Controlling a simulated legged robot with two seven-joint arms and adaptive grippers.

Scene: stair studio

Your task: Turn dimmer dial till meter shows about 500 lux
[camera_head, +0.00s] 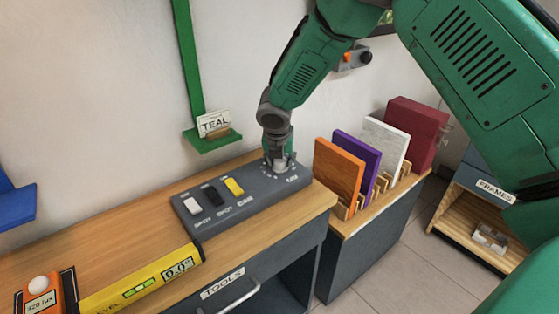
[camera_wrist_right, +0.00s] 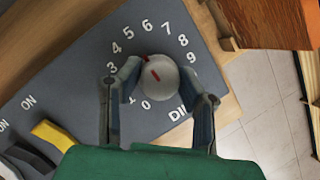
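The dimmer dial is a pale round knob (camera_wrist_right: 158,82) with a red mark, ringed by printed numbers on the grey control panel (camera_head: 228,209). The red mark points roughly toward 5. My right gripper (camera_head: 278,163) reaches down over the dial end of the panel. In the wrist view its two fingers (camera_wrist_right: 158,85) sit on both sides of the dial and appear to touch it. The orange light meter (camera_head: 62,290) with a white dome lies at the lower left and seems to read 320 lux. My left gripper is not in view.
White, black and yellow switches (camera_head: 234,187) line the panel beside the dial. A yellow level (camera_head: 140,283) lies on the wooden bench near the meter. Coloured panels (camera_head: 338,172) stand in a rack to the right. A green shelf (camera_head: 212,143) hangs on the wall behind.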

